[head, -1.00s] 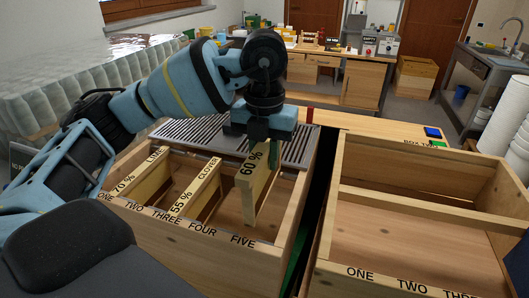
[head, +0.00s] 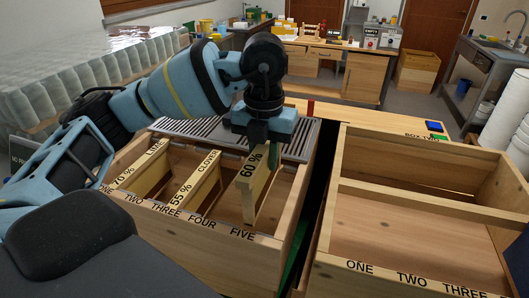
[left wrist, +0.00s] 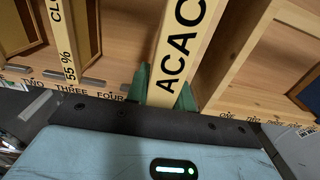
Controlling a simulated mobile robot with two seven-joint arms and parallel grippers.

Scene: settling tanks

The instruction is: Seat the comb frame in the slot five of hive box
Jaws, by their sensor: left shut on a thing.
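The comb frame (head: 257,195) is a pale wooden frame marked 60 %. In the left wrist view its top bar (left wrist: 182,55) reads "ACAC", the rest cut off. My left gripper (head: 266,158) is shut on it from above; its green fingers (left wrist: 165,90) flank the bar. The frame hangs upright at the right end of the left hive box (head: 225,255), close to the FIVE label. Its lower part is inside the box opening; whether it touches the slot rests cannot be told. My right gripper is not in view.
A 70 % lime frame (head: 140,170) sits at slot one and a 55 % clover frame (head: 197,183) at slot three. A slatted grey grid (head: 190,130) lies behind them. A second, emptier hive box (head: 400,240) stands to the right, across a dark gap.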

